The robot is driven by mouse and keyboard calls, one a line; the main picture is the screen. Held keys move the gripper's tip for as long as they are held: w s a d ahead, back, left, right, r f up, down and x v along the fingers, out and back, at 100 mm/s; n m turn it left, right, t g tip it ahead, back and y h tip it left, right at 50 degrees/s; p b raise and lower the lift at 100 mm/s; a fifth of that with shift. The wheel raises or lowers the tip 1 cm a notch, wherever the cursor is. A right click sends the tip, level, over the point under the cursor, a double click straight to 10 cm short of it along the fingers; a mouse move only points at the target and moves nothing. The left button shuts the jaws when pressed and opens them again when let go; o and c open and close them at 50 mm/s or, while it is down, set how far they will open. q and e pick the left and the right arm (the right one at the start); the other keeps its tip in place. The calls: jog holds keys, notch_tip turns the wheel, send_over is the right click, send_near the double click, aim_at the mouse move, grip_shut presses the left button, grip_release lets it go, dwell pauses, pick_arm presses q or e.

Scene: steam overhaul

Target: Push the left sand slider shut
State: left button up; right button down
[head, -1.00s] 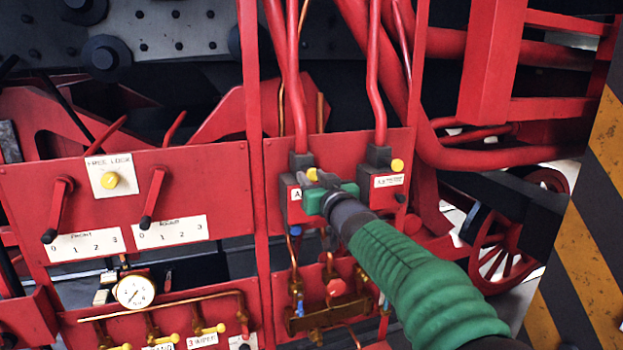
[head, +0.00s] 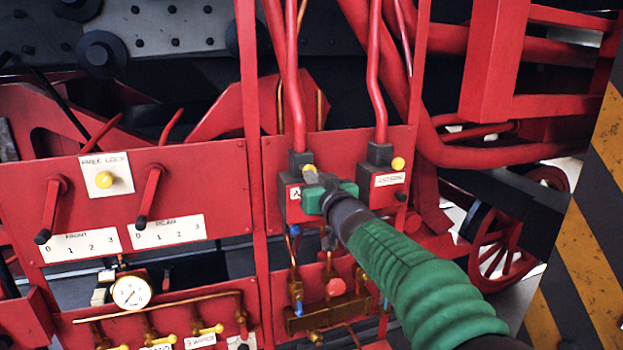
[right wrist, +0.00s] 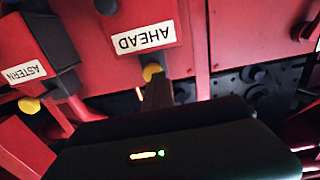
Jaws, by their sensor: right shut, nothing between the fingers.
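Two dark slider boxes sit on a red panel, each under a red pipe. My left gripper is not in view.
On the left is a red panel with two levers and a yellow knob (head: 104,180) marked FREE LOCK. Below are a round gauge (head: 132,292) and copper piping with yellow-handled valves. A red upright bar (head: 252,150) stands left of the sliders. A striped board (head: 590,230) is at right.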

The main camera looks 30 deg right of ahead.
jog(key=shift+s+d+f, duration=0.15)
jog(key=shift+d+f, duration=0.05)
jog(key=shift+d, duration=0.9)
jog(key=c, duration=1.8)
grip_release()
jog(key=shift+a, duration=0.15)
jog(key=o, duration=0.7)
jog(key=shift+a+r, duration=0.1)
jog(key=shift+a, duration=0.45)
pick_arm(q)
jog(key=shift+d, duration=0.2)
pick_arm(e)
jog(key=shift+o, duration=0.2)
jog(key=shift+a, duration=0.1)
